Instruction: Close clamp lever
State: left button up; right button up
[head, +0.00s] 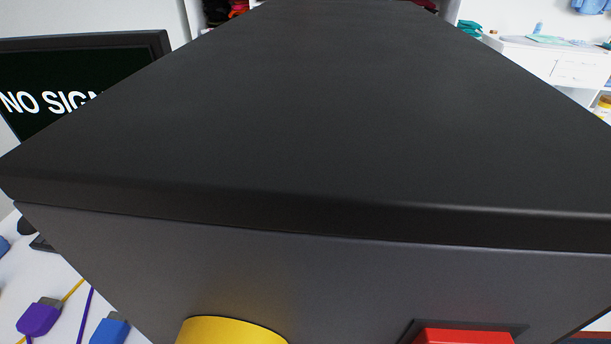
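No clamp lever can be made out in the head view. A large dark grey box (320,120) fills most of the picture, seen close from above its front edge. On its front face, cut off by the bottom of the picture, are a yellow rounded part (232,332) and a red part (464,337) in a dark frame. I cannot tell whether either belongs to a clamp. Neither of my grippers is in view.
A monitor (70,85) with partly hidden white text stands at left. Below it, a purple plug (40,317) and a blue plug (110,329) lie on a white surface. A white drawer unit (570,65) stands at back right. The box blocks the middle.

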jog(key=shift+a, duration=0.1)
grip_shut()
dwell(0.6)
